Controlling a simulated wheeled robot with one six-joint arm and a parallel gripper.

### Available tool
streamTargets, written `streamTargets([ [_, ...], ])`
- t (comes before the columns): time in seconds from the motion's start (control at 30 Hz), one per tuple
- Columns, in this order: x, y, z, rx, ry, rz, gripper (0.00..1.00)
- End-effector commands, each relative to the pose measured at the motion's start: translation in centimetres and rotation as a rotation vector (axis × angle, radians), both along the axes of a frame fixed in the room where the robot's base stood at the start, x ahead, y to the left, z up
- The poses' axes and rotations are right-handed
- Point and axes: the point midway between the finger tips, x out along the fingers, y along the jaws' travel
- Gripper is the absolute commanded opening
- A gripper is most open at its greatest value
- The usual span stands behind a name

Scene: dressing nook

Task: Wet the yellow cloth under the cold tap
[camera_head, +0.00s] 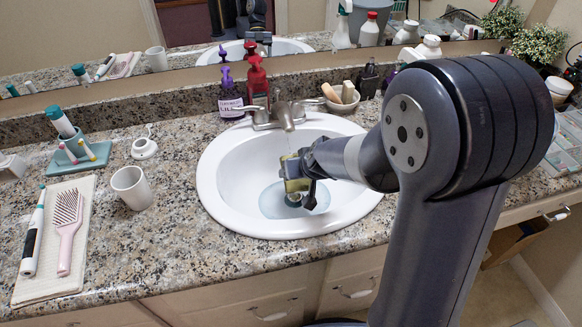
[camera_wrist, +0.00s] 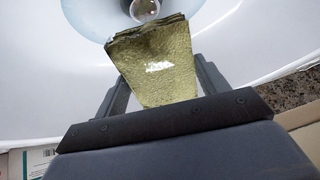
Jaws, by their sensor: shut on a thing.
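My gripper (camera_head: 306,176) is shut on the yellow cloth (camera_head: 292,166) and holds it over the basin, below and in front of the tap (camera_head: 284,114). In the wrist view the folded cloth (camera_wrist: 155,70) stands between the two fingers, with a bright glossy patch on its face. The white oval sink (camera_head: 216,187) has a pale blue pool in its bottom. A faint thin line hangs from the spout; I cannot tell surely whether it is running water or whether it touches the cloth. Which tap handle is cold does not show.
Purple and red pump bottles (camera_head: 231,96) stand behind the sink, left of the tap. A bowl of soaps (camera_head: 341,98) is at its right. A white cup (camera_head: 131,187) and a towel with brushes (camera_head: 62,250) lie left. The counter between cup and sink is clear.

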Motion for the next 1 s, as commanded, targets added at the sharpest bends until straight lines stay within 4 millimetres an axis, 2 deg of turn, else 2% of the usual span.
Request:
streamTargets([
  [0.53, -3.7, -2.1, -0.1, 0.001, 0.0, -0.001, 0.51],
  [1.0, -4.0, -2.2, 0.0, 0.001, 0.0, -0.001, 0.51],
])
